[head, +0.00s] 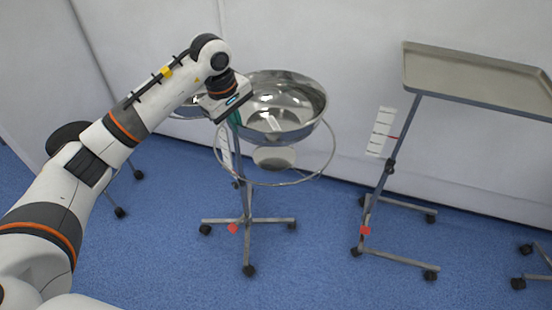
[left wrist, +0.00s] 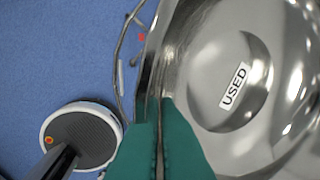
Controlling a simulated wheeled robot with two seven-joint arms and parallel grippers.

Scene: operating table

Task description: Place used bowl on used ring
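The used bowl (head: 290,112) is a shiny steel bowl, seen in the head view just right of my left gripper (head: 232,106). In the left wrist view the bowl (left wrist: 285,120) shows a "USED" label inside its bottom. The green fingers of the left gripper (left wrist: 160,130) are closed on the bowl's rim, one on each side. A thin metal ring (head: 325,168) on a wheeled stand is below the bowl; the bowl appears held above it. Part of the ring is hidden behind the bowl. My right gripper is not in view.
A wheeled stand with a grey tray (head: 475,75) stands to the right. A dark stool (head: 68,136) is at the left. Blue floor (head: 320,240) is clear between the stands.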

